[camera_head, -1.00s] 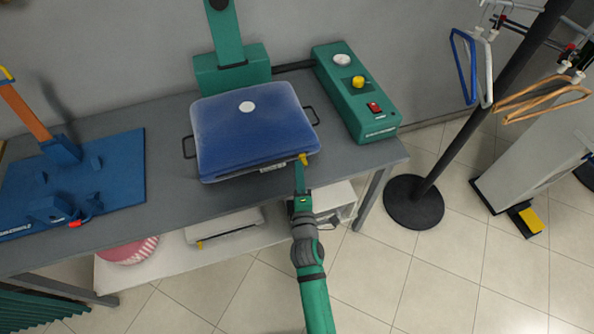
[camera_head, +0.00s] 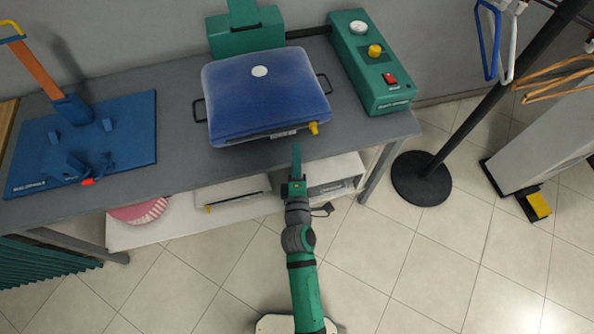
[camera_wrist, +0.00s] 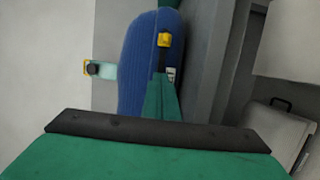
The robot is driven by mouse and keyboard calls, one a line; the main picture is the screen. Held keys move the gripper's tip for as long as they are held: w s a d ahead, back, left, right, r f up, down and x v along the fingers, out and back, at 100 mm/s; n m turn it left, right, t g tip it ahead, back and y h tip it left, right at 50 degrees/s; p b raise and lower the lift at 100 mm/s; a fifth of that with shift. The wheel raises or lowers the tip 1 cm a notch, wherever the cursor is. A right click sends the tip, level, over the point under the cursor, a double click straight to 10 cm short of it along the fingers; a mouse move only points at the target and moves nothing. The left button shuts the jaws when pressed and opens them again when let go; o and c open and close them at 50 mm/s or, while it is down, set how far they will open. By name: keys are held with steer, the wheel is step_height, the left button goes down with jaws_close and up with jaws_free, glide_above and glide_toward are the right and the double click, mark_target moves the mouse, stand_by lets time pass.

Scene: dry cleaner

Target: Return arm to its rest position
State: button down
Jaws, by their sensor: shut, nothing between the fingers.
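My green arm reaches up from the bottom of the head view. The yellow tab also shows at the pad's front right corner in the head view (camera_head: 314,128).
The grey table (camera_head: 180,180) carries a green control box (camera_head: 372,70) at right and a blue board (camera_head: 40,160) at left. A lower shelf (camera_head: 150,230) holds a pink round item (camera_head: 138,211). A black pole stand (camera_head: 421,178) is at right. The tiled floor beside my arm is clear.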

steer(key=s, duration=0.6)
steer(key=shift+d, duration=0.25)
steer(key=s+d+r+m+g, duration=0.1)
steer(key=s+m, duration=0.8)
steer(key=s, duration=0.5)
steer(key=s+d+r+m+g+h, duration=0.1)
steer(key=s+r+m, duration=0.1)
steer(key=s+m, duration=0.8)
steer(key=s, duration=0.4)
steer(key=shift+s+d+g+h, duration=0.15)
steer(key=shift+g+h, duration=0.15)
